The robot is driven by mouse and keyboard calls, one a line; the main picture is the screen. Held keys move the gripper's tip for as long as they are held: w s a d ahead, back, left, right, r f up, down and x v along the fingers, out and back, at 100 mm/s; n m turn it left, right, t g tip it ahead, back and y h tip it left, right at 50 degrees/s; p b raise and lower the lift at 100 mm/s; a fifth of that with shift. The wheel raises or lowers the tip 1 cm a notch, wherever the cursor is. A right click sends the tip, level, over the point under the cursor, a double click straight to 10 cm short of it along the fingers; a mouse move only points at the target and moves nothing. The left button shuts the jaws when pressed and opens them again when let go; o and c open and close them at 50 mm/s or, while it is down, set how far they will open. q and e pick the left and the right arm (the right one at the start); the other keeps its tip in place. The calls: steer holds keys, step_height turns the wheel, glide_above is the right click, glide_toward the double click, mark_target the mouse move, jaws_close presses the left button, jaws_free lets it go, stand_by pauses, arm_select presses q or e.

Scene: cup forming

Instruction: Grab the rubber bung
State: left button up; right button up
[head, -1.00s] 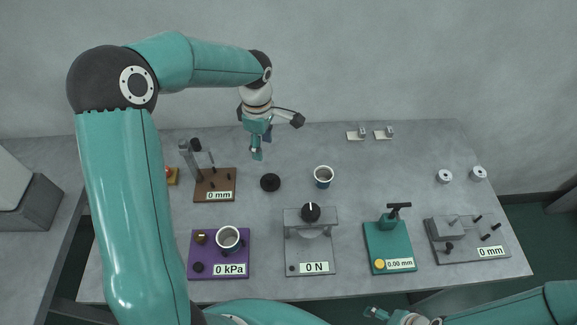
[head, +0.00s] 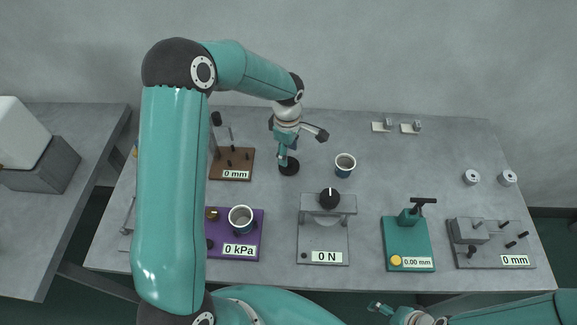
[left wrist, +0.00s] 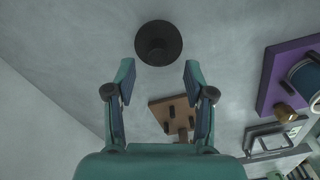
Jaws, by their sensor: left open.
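The rubber bung is a black round piece (head: 289,167) on the grey table, behind the 0 N press and to the right of the brown 0 mm stand. In the left wrist view the bung (left wrist: 158,43) is a dark disc with a narrower raised middle, just beyond the fingertips and between their lines. My left gripper (head: 283,158) is open and empty, pointing down over the bung and hiding part of it in the head view. Its two fingers (left wrist: 158,70) stand apart in the wrist view. My right gripper (head: 378,308) is at the bottom edge, small and partly cut off.
The brown stand (head: 232,164) with pegs is close on the left. The purple 0 kPa unit (head: 236,250) with a cup, the 0 N press (head: 323,240) and the green gauge (head: 408,245) stand in front.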

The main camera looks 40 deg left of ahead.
mark_target(289, 159)
arm_select(q)
step_height(289, 159, down, 4)
steer(key=shift+w+d+f+b, duration=0.15)
steer(key=shift+f+b, duration=0.1)
steer(key=shift+b, duration=0.2)
steer(key=shift+c, duration=0.4)
jaws_close()
